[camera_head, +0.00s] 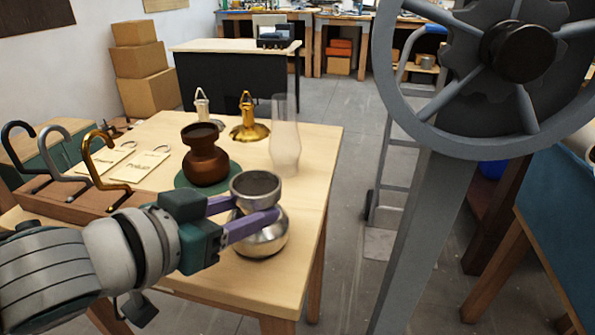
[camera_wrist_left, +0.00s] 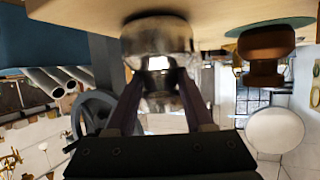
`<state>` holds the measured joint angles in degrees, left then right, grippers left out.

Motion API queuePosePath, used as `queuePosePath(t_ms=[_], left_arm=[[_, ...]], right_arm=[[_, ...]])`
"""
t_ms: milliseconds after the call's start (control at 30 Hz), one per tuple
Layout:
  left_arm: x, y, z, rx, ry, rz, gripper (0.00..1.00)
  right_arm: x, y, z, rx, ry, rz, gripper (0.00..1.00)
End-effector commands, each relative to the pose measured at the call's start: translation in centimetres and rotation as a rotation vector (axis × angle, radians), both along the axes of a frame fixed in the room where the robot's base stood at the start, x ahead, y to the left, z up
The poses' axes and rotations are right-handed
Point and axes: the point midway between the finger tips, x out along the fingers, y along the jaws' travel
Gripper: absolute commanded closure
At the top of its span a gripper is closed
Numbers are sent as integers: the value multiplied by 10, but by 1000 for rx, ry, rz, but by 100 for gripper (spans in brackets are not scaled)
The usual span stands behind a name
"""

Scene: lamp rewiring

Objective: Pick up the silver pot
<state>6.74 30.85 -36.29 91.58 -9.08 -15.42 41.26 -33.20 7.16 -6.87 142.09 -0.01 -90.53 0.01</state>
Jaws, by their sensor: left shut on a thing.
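The silver pot (camera_head: 262,242) stands upright at the near right part of the wooden table (camera_head: 225,278), with a round belly, a narrower neck and a wide open rim. My left gripper (camera_head: 256,209) comes in from the left and is shut on the pot's neck, with one purple finger on each side. In the left wrist view, which is upside down, the silver pot (camera_wrist_left: 158,45) sits between the fingers, its belly close to the tabletop. Whether it touches the table I cannot tell for sure. My right gripper is not in view.
A brown pot (camera_head: 205,160) on a green mat (camera_head: 190,183) stands just behind. A glass chimney (camera_head: 285,140), a brass lamp fitting (camera_head: 249,125) and a silver fitting (camera_head: 202,108) stand farther back. Hooks (camera_head: 105,165) rise at left. A large grey wheel (camera_head: 430,130) stands at right.

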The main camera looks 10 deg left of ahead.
Motion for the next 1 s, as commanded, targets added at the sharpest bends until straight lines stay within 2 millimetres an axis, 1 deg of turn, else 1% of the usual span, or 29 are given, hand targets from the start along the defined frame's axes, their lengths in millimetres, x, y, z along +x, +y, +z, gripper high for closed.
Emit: queuePosePath(t_ms=[33,133,167,667,767,867,967,1000], left_arm=[[0,0,-1,1,3,1,87],[0,0,-1,1,3,1,98],[0,1,-1,1,3,1,100],[0,1,2,2,1,1,100],[0,1,9,2,0,1,100],[0,1,24,1,-3,0,100],[1,0,50,0,-7,-1,100],[1,0,64,0,-8,-2,100]], right_arm=[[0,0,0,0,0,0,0],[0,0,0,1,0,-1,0],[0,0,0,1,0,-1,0],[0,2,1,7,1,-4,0],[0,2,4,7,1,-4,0],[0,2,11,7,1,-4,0],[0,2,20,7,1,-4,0],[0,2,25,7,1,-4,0]])
